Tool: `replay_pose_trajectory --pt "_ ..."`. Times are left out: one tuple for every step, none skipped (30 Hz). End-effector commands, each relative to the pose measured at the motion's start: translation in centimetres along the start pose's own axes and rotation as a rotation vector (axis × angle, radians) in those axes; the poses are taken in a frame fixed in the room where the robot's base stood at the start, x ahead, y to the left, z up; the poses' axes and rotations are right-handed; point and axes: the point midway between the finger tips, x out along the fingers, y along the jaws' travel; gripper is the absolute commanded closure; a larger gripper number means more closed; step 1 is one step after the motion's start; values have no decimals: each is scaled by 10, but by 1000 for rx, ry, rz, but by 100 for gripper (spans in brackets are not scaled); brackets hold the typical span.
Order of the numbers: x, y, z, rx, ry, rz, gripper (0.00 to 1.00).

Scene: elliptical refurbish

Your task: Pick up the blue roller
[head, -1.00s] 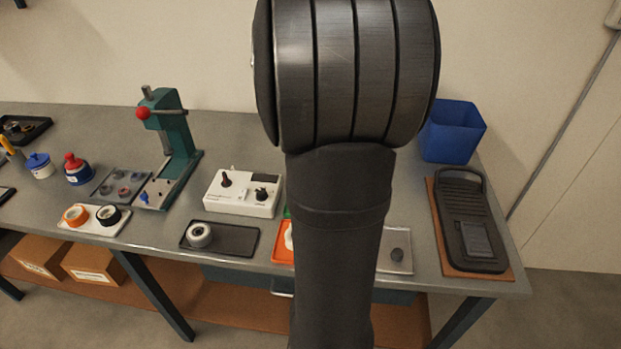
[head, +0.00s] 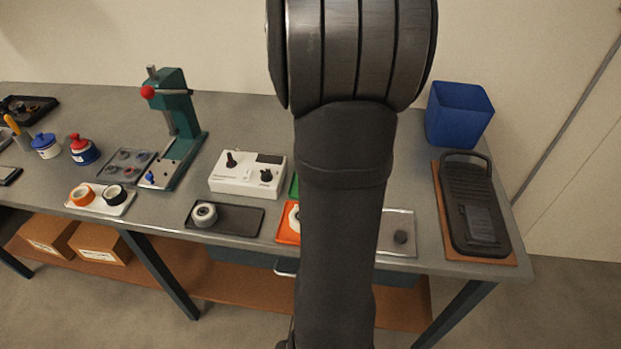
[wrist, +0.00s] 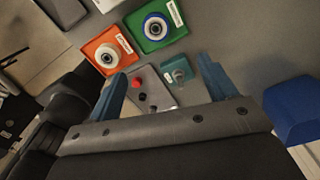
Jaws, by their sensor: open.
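The blue roller (wrist: 155,28), a round white piece with a blue ring and dark centre, sits in a green tray (wrist: 179,17) at the top of the wrist view. In the head view my arm hides it; only a sliver of green tray (head: 294,186) shows. My gripper (wrist: 162,68) is open, its two blue fingers wide apart and nothing held. In the wrist view the roller appears above the gap between the fingertips, apart from them. In the head view the gripper is hidden.
Beside it, an orange tray (wrist: 90,44) holds another roller (wrist: 107,56). A grey tray (wrist: 150,84) with small red and black pieces shows between the fingers. A blue bin (head: 459,114) stands at the right rear. A white control box (head: 247,176) and green press (head: 178,130) stand left.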

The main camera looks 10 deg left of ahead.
Motion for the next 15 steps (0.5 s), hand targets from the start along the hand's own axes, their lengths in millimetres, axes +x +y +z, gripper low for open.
replay_pose_trajectory --pt "2 0 0 28 1 1 23" --pt "4 0 -1 43 1 1 23" --pt "6 0 -1 55 1 1 23" --pt "8 0 -1 62 1 1 23" --pt "11 0 -1 66 1 1 23" --pt "16 1 -1 68 1 2 23" --pt "21 1 -1 67 2 4 23" --pt "27 1 -1 67 2 3 23" --pt "35 1 -1 66 2 4 23" --pt "42 1 -1 66 2 4 23" --pt "49 2 -1 66 3 5 23" --pt "58 2 -1 66 2 4 23" --pt "64 2 -1 65 3 5 23" --pt "71 2 -1 65 2 4 23" --pt "79 2 -1 65 2 4 23"
